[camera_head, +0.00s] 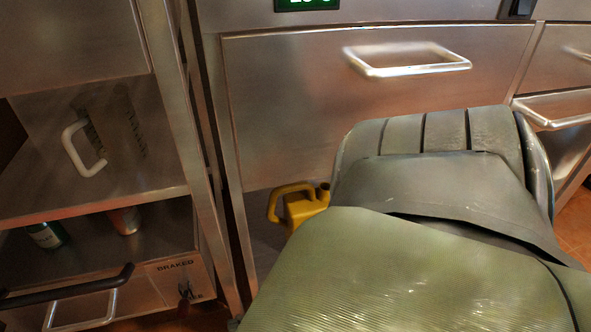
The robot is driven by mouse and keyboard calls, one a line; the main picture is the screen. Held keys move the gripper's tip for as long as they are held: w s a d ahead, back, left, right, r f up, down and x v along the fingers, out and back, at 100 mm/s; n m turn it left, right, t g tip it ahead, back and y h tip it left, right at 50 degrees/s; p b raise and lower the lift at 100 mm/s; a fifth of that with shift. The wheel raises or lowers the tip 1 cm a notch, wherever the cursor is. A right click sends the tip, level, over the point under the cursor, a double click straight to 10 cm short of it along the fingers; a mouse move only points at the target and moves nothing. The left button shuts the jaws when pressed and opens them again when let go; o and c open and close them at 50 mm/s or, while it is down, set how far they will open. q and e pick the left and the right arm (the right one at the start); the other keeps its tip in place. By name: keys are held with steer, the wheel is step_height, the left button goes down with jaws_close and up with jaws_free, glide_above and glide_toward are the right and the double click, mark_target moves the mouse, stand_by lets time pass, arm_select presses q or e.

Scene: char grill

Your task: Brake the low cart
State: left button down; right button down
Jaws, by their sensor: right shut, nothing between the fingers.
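The low cart (150,278) stands at the lower left, a steel body with a black bar handle (75,287) along its front. Its front panel reads BRAKED at the top, with a second, partly covered word ending in EE lower down. A small dark brake lever (186,291) sits below BRAKED, close to the lower word; its exact setting is hard to tell. My right gripper (440,140) and arm, in grey-green casing, fill the lower right, well to the right of the lever. The gripper is shut and empty; its fingertips are not distinct. My left gripper is out of view.
A steel drawer front with a bright handle (408,62) stands ahead. A yellow handled container (303,209) is partly hidden behind my arm. A white handle (83,148) is on the left unit. A green can (47,235) and a reddish can (124,221) stand below it.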

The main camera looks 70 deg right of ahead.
steer(key=v, duration=1.2)
steer(key=shift+s+d, duration=0.2)
steer(key=shift+s, duration=0.15)
